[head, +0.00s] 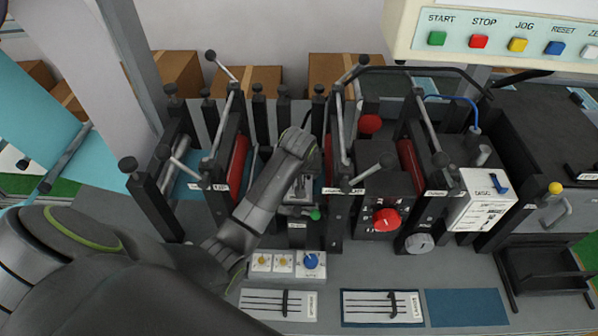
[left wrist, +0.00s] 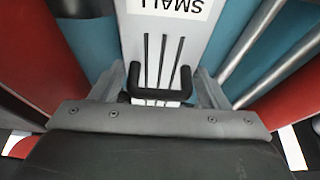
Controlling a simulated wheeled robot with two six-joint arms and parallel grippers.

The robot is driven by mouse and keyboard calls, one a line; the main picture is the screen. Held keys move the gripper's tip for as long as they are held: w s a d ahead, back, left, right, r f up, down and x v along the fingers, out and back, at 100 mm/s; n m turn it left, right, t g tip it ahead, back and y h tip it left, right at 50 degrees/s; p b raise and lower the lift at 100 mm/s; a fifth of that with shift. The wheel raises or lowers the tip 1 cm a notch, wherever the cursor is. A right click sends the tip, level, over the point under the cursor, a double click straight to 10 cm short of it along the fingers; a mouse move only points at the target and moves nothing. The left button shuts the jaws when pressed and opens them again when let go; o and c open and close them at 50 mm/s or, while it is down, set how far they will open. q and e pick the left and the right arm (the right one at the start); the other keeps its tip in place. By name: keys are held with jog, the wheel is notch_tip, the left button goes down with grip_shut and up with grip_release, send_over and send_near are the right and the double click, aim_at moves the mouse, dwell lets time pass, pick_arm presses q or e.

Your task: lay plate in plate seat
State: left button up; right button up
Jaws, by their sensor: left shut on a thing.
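My left gripper (left wrist: 163,84) is shut on the black handle (left wrist: 160,95) of a white plate (left wrist: 168,32) in the left wrist view. The plate has three dark slots and a label reading SMALL. In the head view my left arm reaches in from the left, and its gripper (head: 300,193) is over the middle of the machine, between the roller stands. The arm and gripper mostly hide the held plate there. Two similar white plates, one left (head: 262,304) and one right (head: 360,308), lie flat at the front with black handles. My right gripper is not in view.
A bare blue rectangle (head: 465,308) lies at the front right. Red rollers (head: 239,160) and black posts with levers stand close around the gripper. A red knob (head: 387,219) and a small box with a blue knob (head: 311,260) are nearby. A button panel (head: 500,40) hangs above.

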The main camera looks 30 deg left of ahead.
pick_arm(q)
jog(key=o, duration=1.4)
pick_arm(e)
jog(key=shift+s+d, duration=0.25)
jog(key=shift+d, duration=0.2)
pick_arm(q)
jog(key=shift+r, duration=0.1)
jog(key=v, duration=1.2)
jog(key=shift+s, duration=0.1)
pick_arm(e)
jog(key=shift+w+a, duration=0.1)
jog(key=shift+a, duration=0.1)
